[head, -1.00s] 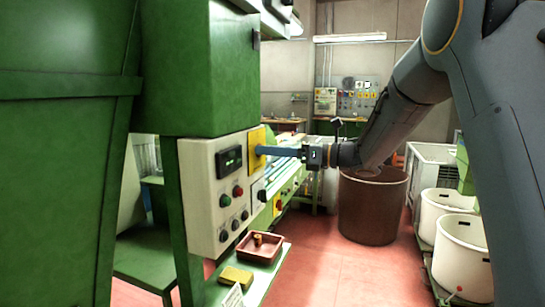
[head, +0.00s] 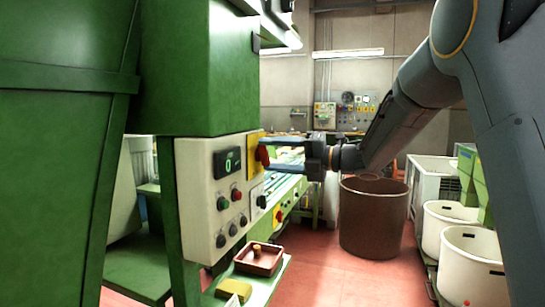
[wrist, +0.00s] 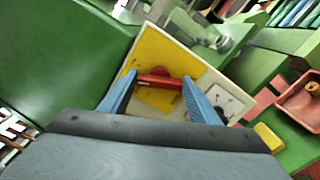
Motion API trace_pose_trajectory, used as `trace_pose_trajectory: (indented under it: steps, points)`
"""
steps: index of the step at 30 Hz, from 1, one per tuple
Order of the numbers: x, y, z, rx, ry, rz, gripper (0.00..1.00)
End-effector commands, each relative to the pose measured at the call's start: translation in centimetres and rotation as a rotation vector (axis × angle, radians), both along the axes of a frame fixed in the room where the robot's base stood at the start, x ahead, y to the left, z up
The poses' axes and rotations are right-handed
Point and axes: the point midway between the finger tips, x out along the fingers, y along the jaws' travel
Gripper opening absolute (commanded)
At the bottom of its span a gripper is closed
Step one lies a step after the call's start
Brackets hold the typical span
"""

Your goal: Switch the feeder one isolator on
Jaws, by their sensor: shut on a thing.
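The isolator is a yellow plate (head: 253,168) with a red rotary handle (head: 263,154), on the side of a cream control box. In the wrist view the yellow plate (wrist: 154,50) fills the middle, and the red handle (wrist: 158,80) lies across between the fingertips. My gripper (head: 272,154) reaches in from the right at the plate, its two blue fingers one above the other. In the wrist view my gripper (wrist: 160,79) is shut on the red handle, a finger at each end. No label is readable.
The cream control box (head: 205,205) carries a green-lit display (head: 229,162) and several knobs and buttons. A brown tray (head: 258,262) and a yellow block (head: 234,289) sit on the green ledge below. A brown bin (head: 375,218) and white tubs (head: 468,262) stand to the right.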

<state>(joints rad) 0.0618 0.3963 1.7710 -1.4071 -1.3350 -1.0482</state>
Motion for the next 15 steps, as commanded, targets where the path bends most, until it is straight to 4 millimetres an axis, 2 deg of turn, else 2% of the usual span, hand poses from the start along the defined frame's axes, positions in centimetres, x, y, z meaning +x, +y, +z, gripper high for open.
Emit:
trace_pose_trajectory:
  steps: [6,15]
  points:
    - [0.04,-0.05,0.02,0.063,0.173,-0.001,0.34]
    - [0.06,-0.05,-0.04,0.125,0.343,-0.002,0.34]
